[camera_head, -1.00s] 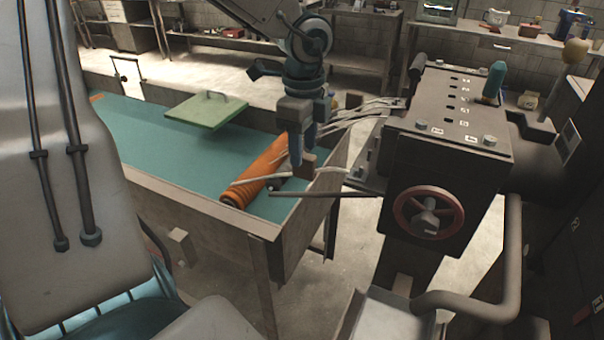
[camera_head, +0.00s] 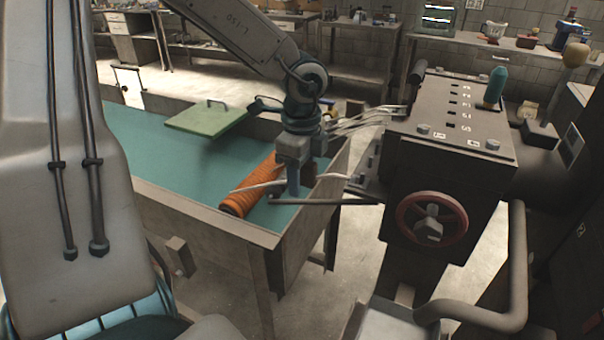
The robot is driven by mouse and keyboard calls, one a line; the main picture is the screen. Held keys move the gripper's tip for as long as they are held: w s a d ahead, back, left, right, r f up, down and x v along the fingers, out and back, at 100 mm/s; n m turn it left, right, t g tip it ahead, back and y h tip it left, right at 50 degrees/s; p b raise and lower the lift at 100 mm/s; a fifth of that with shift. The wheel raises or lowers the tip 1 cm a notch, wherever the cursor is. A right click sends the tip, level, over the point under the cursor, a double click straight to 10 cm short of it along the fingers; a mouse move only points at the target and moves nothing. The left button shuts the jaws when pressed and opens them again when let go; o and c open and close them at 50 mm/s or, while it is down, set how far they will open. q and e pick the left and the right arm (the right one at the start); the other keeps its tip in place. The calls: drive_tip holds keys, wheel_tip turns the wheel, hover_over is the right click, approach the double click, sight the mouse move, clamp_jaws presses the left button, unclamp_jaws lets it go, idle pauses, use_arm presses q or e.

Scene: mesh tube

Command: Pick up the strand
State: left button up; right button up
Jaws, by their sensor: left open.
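Several pale strands (camera_head: 358,124) run from the dark machine (camera_head: 462,165) toward the teal bench. One strand (camera_head: 262,184) lies lower, passing behind my gripper and across an orange ribbed roll (camera_head: 243,196). My left gripper (camera_head: 301,184) points down beside the right end of the roll, with its fingers apart at the lower strand. I cannot tell whether that strand is between the fingers or only behind them. The gripper hides part of the roll and of the strands. My right gripper is not in view.
The teal bench top (camera_head: 170,150) has a raised rim and is mostly clear on the left. A green lidded panel (camera_head: 207,119) sits at its back edge. A thin dark bar (camera_head: 340,202) and a red handwheel (camera_head: 432,219) are on the machine's near side.

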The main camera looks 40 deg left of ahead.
use_arm(q)
drive_tip(key=shift+f, duration=0.6)
clamp_jaws()
